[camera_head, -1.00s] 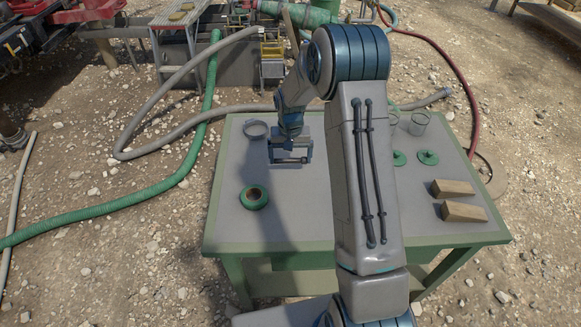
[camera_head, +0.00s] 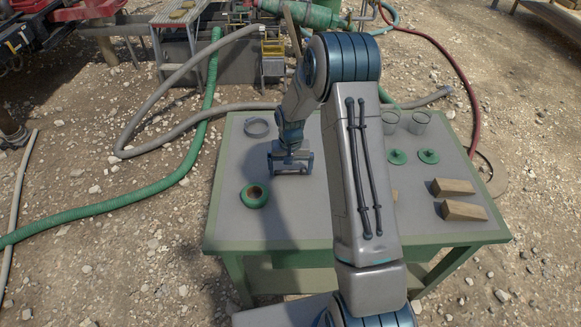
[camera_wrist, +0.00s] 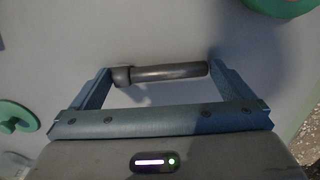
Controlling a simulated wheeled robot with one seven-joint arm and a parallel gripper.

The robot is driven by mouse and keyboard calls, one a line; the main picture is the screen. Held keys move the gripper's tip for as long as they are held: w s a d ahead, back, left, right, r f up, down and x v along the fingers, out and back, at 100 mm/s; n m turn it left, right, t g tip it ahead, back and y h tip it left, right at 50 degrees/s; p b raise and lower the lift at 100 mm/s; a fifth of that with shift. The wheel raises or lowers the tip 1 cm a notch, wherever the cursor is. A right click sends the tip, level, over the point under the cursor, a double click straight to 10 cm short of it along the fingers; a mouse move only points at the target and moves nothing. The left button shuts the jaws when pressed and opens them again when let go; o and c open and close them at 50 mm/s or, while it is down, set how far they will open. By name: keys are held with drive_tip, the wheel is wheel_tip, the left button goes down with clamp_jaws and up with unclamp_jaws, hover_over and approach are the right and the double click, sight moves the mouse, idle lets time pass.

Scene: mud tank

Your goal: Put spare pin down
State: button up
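The spare pin (camera_wrist: 170,72) is a dark, short rod with a thicker head at its left end in the wrist view. It lies lengthwise between the two fingers of my gripper (camera_wrist: 160,75), with its ends at the fingertips. The fingers are wide apart and appear shut on the pin's ends. In the head view my gripper (camera_head: 291,168) is low over the grey top of the green table (camera_head: 300,218), left of my forearm. A shadow lies close to the pin. I cannot tell whether the pin touches the table.
A green ring (camera_head: 255,195) lies left of and nearer than my gripper. A grey ring clamp (camera_head: 257,127) lies behind it. Two wooden blocks (camera_head: 464,210), green discs (camera_head: 429,156) and clear cups (camera_head: 420,122) are at the right. My arm hides the table's middle.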

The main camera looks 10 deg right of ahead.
sight(291, 171)
wheel_tip(291, 171, up, 12)
drive_tip(key=s+r+n+t, duration=0.1)
drive_tip(key=s+r+t, duration=0.1)
drive_tip(key=s+r, duration=1.15)
drive_tip(key=s+n, duration=0.1)
drive_tip(key=s, duration=1.4)
drive_tip(key=shift+r+t, duration=0.4)
drive_tip(key=shift+r, duration=0.05)
